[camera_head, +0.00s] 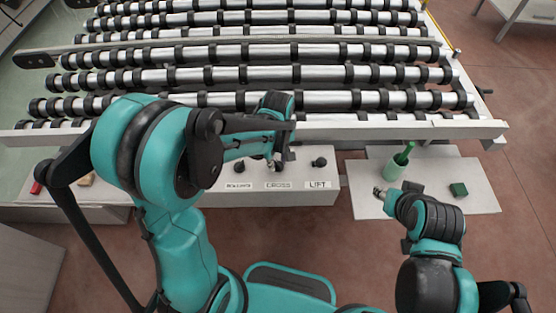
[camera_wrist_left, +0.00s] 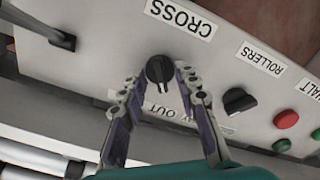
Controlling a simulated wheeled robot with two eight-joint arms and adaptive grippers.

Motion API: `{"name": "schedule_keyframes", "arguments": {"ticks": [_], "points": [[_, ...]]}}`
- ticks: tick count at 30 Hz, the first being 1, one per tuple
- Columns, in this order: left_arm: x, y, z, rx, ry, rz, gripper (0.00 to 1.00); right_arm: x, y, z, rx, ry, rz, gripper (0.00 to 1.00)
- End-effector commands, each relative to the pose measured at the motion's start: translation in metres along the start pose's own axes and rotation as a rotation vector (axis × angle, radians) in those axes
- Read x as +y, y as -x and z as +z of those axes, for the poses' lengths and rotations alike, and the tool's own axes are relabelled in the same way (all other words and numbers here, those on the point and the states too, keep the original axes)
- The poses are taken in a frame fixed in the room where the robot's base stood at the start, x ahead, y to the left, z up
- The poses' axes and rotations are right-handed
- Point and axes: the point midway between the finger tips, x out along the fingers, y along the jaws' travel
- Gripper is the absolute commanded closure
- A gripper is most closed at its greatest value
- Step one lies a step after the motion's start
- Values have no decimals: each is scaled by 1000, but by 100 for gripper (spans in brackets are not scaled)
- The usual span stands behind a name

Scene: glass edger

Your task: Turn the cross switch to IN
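The cross switch is a round black knob (camera_wrist_left: 159,70) on a pale panel, beside the CROSS label (camera_wrist_left: 181,18) in the left wrist view. A light pointer mark shows at its lower edge, toward lettering that includes OUT, partly hidden by my fingers. My left gripper (camera_wrist_left: 155,77) is open, with one finger on each side of the knob; its right fingertip is very close to it, and contact is unclear. In the head view the left gripper (camera_head: 276,155) is over the panel above the CROSS label (camera_head: 278,185). My right gripper (camera_head: 381,192) is over the side table, its opening unclear.
The rollers switch (camera_wrist_left: 238,101) and red and green buttons (camera_wrist_left: 286,119) are to the right in the wrist view. The LIFT knob (camera_head: 319,162) is beside the cross switch. A side table (camera_head: 455,205) carries a green bottle (camera_head: 395,166). Conveyor rollers (camera_head: 300,75) lie behind.

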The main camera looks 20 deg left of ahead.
Motion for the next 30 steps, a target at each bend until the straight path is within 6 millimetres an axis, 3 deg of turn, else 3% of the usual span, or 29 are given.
{"name": "schedule_keyframes", "arguments": {"ticks": [4,8,20,30], "points": [[0,0,0,0,0,0,69,0,0,0,0,0,0,60],[0,1,0,0,0,0,100,0,0,0,0,0,0,60],[0,0,0,0,-23,0,100,0,0,0,0,0,0,60],[0,0,0,0,-217,0,100,0,-3,2,0,0,0,60]]}}
